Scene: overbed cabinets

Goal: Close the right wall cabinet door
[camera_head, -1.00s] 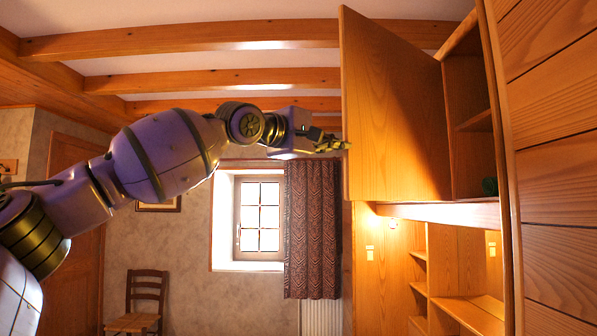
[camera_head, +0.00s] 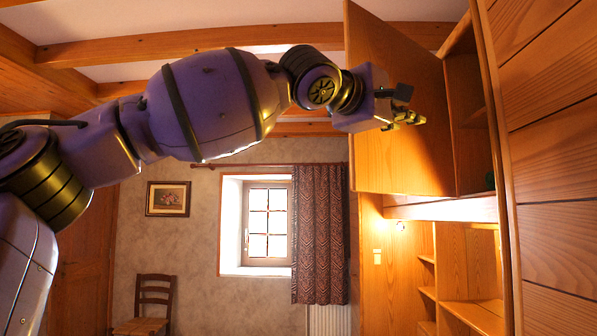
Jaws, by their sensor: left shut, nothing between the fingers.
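The wall cabinet door (camera_head: 400,165) stands open in the upper right of the head view, swung out from the cabinet (camera_head: 468,120). The cabinet's dark inside and part of a shelf show to the right of the door. My left arm comes in from the left. My left gripper (camera_head: 420,119) is shut and empty, in front of the door's face in the picture. I cannot tell whether the fingertips touch the door. My right gripper is not in view.
Below the cabinet is a lit recess with shelves (camera_head: 470,312). A wooden plank panel (camera_head: 550,150) fills the right edge. A curtain (camera_head: 319,235) and window (camera_head: 266,222) are behind. A chair (camera_head: 150,300) stands at lower left. Ceiling beams run overhead.

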